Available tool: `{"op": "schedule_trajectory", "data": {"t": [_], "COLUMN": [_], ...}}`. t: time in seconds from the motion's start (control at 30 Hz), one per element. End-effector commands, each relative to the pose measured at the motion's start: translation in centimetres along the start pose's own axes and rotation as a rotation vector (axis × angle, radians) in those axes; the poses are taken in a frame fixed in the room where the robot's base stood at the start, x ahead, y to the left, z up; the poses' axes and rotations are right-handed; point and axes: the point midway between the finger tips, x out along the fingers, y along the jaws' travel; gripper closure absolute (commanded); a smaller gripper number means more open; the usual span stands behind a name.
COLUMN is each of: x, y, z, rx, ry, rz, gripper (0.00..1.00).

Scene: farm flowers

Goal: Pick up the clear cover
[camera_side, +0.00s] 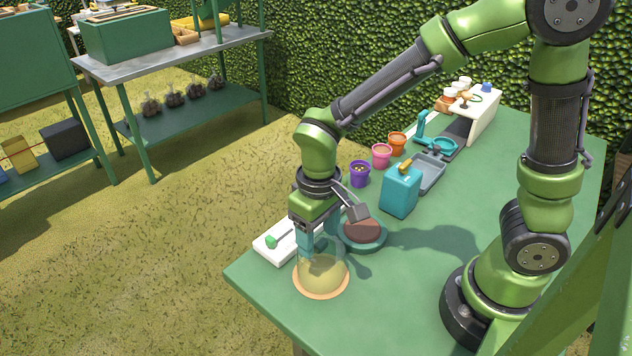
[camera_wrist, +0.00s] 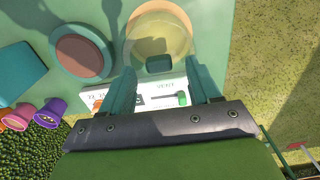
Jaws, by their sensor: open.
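The clear cover (camera_side: 321,269) is a see-through dome on a round tan base (camera_side: 321,292) near the table's front left corner. It also shows in the wrist view (camera_wrist: 158,35), beyond my fingertips, with a dark teal knob-like part (camera_wrist: 158,64) on its near side. My gripper (camera_side: 312,245) points down at the dome's upper back edge in the side view. In the wrist view its two teal fingers (camera_wrist: 163,88) are apart, with nothing held between them. Whether a finger touches the dome, I cannot tell.
A teal box (camera_side: 400,190) and purple, pink and orange pots (camera_side: 360,174) stand farther back. The table's right middle is clear.

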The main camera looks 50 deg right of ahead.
Motion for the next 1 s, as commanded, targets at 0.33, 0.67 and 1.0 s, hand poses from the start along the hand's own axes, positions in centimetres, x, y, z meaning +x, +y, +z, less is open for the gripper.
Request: {"op": "schedule_trajectory", "data": {"t": [0.33,0.67,1.0], "x": [0.74,0.70,0.67], "y": [-0.01,-0.01,-0.01], "z": [0.02,0.01,-0.01], "rx": [0.001,0.001,0.001], "ry": [0.000,0.000,0.001], "rz": [-0.001,-0.001,-0.001], "gripper": [0.41,0.92,1.00]}}
